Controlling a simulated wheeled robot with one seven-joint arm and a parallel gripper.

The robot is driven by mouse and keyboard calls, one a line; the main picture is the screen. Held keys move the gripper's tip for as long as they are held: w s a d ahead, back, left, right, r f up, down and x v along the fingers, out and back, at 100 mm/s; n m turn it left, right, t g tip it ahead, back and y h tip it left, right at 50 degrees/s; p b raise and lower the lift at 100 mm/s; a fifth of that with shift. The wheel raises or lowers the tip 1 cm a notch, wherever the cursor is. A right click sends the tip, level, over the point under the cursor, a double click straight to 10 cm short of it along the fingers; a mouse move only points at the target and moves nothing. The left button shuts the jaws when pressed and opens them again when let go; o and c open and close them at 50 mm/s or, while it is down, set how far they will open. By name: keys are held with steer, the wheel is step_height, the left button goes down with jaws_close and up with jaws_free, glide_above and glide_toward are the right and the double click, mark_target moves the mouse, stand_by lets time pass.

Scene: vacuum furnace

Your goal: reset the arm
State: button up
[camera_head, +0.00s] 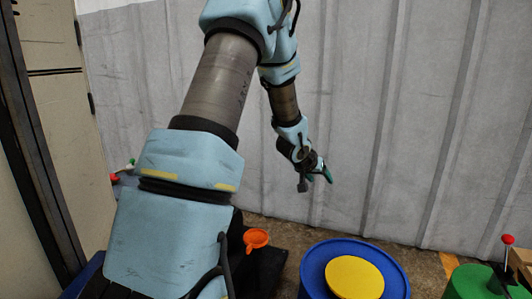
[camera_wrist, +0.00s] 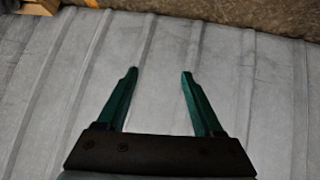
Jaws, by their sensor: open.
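My arm is raised and stretched forward in the head view, with my gripper (camera_head: 328,174) small at its far end, in front of the grey corrugated wall. In the wrist view my gripper (camera_wrist: 158,72) shows two green fingers standing well apart. It is open, with nothing between the fingers. Only the grey wall lies behind them.
A blue drum (camera_head: 312,272) with a yellow disc (camera_head: 355,278) on top stands at the bottom centre. An orange funnel (camera_head: 256,239) sits left of it. A green drum (camera_head: 470,283) and a red-knobbed lever (camera_head: 508,240) are at the lower right. The grey corrugated wall (camera_head: 420,130) fills the back.

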steer(key=s+a+r+n+g+y, duration=0.1)
steer(key=s+a+y, duration=0.1)
steer(key=s+a, duration=0.35)
steer(key=s+a+r+n+g+y, duration=0.1)
steer(key=s+a+y, duration=0.15)
steer(key=a, duration=0.65)
steer(key=s+a+r+n+g+y, duration=0.1)
steer(key=s+a+g, duration=0.1)
steer(key=s+a, duration=0.5)
steer(key=s+a+n+g, duration=0.1)
steer(key=s+a+g, duration=0.1)
steer(key=s, duration=0.8)
step_height(320, 180, up, 32)
steer(key=p, duration=3.1)
steer(key=shift+s+a+f+p, duration=0.15)
steer(key=shift+s+f+p, duration=0.1)
steer(key=shift+s+p, duration=0.1)
